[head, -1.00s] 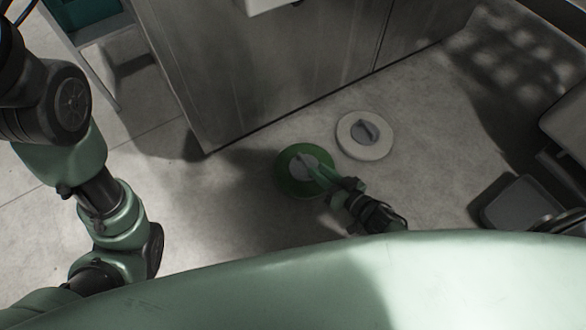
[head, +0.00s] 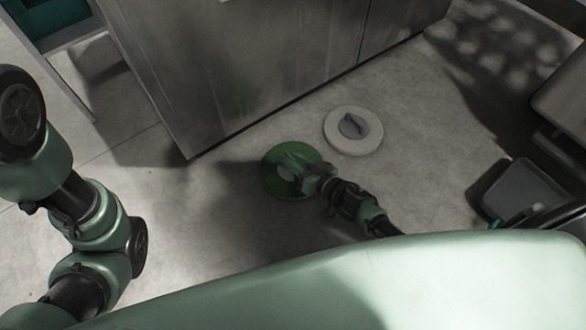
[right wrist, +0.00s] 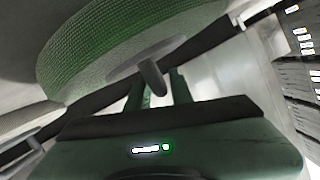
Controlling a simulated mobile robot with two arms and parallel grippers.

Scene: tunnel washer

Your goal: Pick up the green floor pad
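The green floor pad (head: 273,185) is a round green disc with a grey centre, on the floor before the grey cabinet. My right gripper (head: 289,167) is over its centre, coming from the lower right. In the right wrist view the pad's green underside or edge (right wrist: 110,45) fills the upper left. A grey handle (right wrist: 152,78) shows at its centre, between the two spread green fingers of my right gripper (right wrist: 160,90). The fingers look open, with a gap beside the handle; contact cannot be told. My left arm is at the left of the head view; its gripper is out of view.
A white round pad with a grey handle (head: 366,143) lies on the floor just right of the green one. The tall grey cabinet (head: 235,65) stands behind them. A dark grey bin-like object (head: 520,190) is at the right. Floor between is clear.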

